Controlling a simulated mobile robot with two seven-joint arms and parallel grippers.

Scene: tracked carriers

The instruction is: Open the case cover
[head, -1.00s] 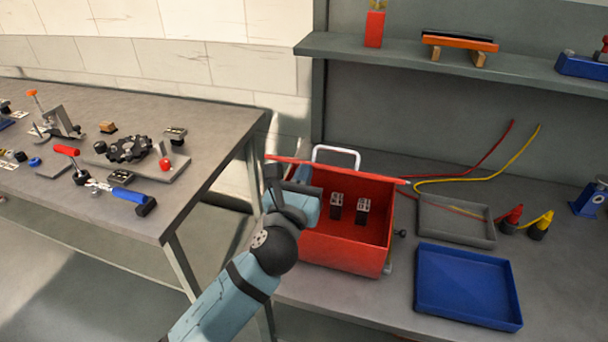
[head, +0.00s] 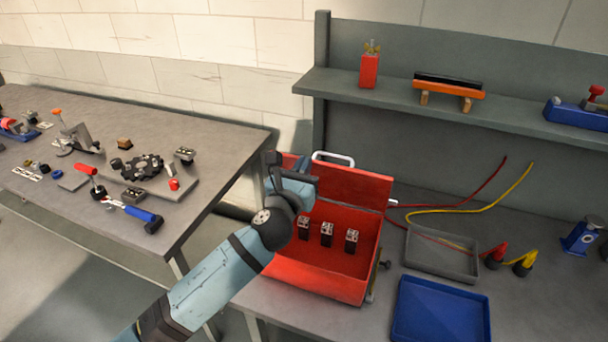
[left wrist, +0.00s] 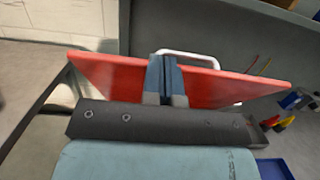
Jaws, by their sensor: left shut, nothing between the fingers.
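The red case (head: 330,279) stands on the grey workbench with its cover (head: 352,184) tilted up and back, a white handle (head: 333,157) at the cover's far edge. Several small black blocks with light tops stand inside; one is the block (head: 327,234). My left gripper (head: 272,165) is at the left part of the raised cover, shut and empty. In the left wrist view the shut fingers (left wrist: 167,80) are in front of the red cover (left wrist: 105,76); whether they touch it I cannot tell. My right gripper is not in view.
A blue tray (head: 441,312) and a grey tray (head: 440,262) lie right of the case, with red and yellow cables behind. A shelf (head: 520,107) runs above. A second table (head: 215,165) with tools stands left, across a gap.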

